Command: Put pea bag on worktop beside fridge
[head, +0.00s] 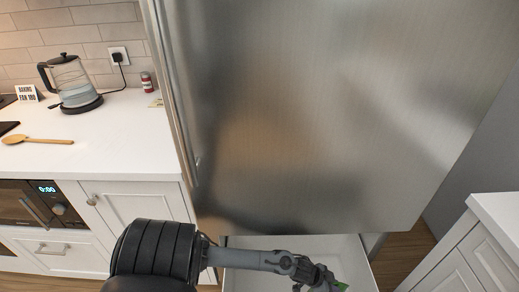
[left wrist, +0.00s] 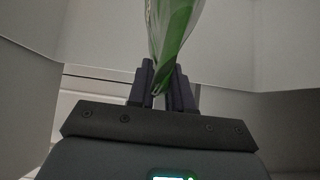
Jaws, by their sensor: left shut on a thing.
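The green pea bag (left wrist: 172,35) hangs between the fingers of my left gripper (left wrist: 163,82) in the left wrist view, and the fingers are shut on it. In the head view my left gripper (head: 318,279) reaches into the open lower drawer (head: 240,242) of the fridge, and a bit of the green bag (head: 342,286) shows at its tip. Most of the bag is cut off by the frame edge. The steel fridge (head: 330,110) fills the middle. The white worktop (head: 110,145) beside the fridge is at the left. My right gripper is out of view.
On the worktop stand a glass kettle (head: 72,82), a wooden spoon (head: 36,140), a small red jar (head: 147,82) and a small sign (head: 27,93). The worktop's front right part is clear. A white cabinet (head: 480,240) stands at the right.

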